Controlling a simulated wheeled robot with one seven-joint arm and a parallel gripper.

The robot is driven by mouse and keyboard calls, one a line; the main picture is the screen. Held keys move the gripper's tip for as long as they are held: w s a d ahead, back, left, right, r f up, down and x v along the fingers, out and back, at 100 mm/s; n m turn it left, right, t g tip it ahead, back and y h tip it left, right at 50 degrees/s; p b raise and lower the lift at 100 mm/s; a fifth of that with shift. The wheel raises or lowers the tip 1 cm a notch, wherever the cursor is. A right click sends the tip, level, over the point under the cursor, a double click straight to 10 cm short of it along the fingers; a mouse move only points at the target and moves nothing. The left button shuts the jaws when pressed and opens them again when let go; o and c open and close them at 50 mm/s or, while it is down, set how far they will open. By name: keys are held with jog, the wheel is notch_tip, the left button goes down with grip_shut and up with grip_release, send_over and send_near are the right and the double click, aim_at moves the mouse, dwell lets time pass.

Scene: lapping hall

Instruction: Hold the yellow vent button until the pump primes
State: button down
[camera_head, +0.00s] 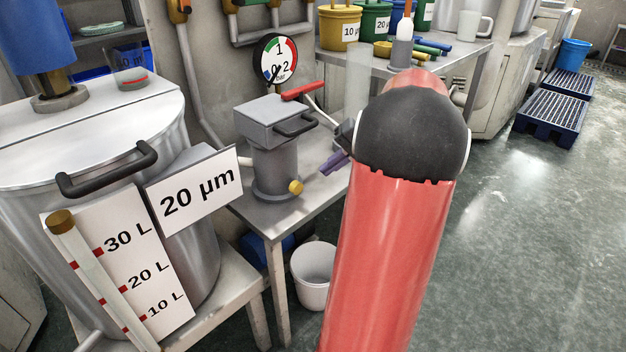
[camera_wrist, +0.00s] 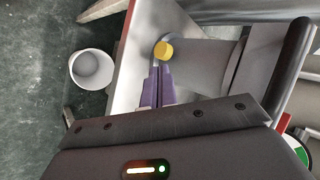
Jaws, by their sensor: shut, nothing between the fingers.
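The yellow vent button (camera_head: 296,187) sticks out low on the front of the grey pump (camera_head: 275,165), which stands on a metal table (camera_head: 262,212). The button also shows in the wrist view (camera_wrist: 163,51), just beyond my fingertips. My gripper (camera_head: 323,172) has purple fingers and is to the right of the button in the head view, with a small gap between them. In the wrist view my gripper (camera_wrist: 159,68) has its fingers together, with nothing between them. My red arm hides part of the table's right side.
A large steel tank (camera_head: 180,110) with a 20 µm sign (camera_head: 196,188) stands left. A white bucket (camera_head: 314,262) is on the floor below. Open floor lies right.

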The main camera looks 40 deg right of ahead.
aim_at(303, 186)
jog(key=x, duration=0.5)
jog(key=shift+w+a+f, duration=0.15)
jog(key=shift+w+f, duration=0.05)
jog(key=shift+f, duration=0.15)
jog(key=shift+w, duration=0.1)
